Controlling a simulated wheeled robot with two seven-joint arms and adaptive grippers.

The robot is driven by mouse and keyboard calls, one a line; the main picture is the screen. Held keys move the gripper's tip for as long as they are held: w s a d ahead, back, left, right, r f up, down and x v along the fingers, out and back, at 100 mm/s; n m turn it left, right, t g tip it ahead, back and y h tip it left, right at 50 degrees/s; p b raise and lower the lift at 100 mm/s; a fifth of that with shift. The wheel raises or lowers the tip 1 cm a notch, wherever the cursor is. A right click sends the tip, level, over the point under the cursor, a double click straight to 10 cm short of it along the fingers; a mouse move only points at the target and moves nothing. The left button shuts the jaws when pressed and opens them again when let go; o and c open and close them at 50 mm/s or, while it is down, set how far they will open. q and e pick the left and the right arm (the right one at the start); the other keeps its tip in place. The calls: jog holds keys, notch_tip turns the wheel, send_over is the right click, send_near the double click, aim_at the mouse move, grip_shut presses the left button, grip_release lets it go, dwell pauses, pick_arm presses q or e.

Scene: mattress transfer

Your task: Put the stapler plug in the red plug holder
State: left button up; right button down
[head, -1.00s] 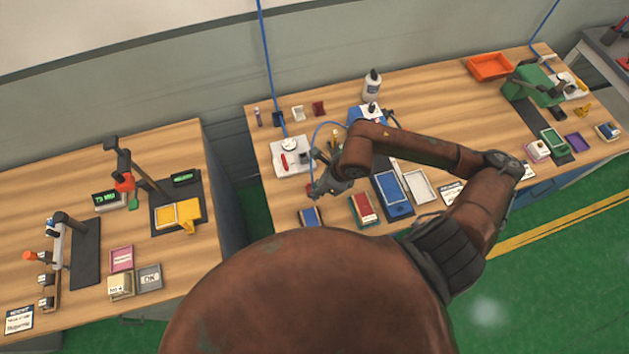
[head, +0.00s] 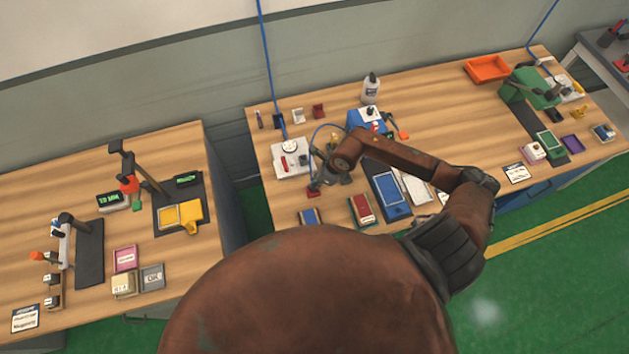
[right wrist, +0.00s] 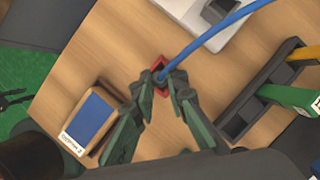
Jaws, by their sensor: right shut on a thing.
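The red plug holder (head: 314,191) stands near the left end of the middle bench. It shows in the right wrist view (right wrist: 157,64) just beyond my fingertips. My right gripper (head: 328,172) is over the bench close to the holder. In the right wrist view my right gripper (right wrist: 163,84) is shut on the plug at the end of the blue cable (right wrist: 208,42). The plug itself is mostly hidden by the fingers. I cannot tell whether it is inside the holder or just above it. My left gripper is not in view.
A white-grey device (head: 290,158) stands behind the gripper. A blue-topped box (right wrist: 92,118) lies left of the holder, and a dark rack (right wrist: 262,88) with green and yellow tools is at right. Bare wood surrounds the holder.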

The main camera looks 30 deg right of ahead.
jog(key=c, duration=2.4)
grip_release()
jog(key=shift+f, duration=0.15)
jog(key=o, duration=0.5)
jog(key=shift+r, duration=0.25)
jog(key=b+v, duration=0.1)
jog(key=v, duration=1.1)
jog(key=shift+b, duration=0.35)
jog(key=shift+a, duration=0.1)
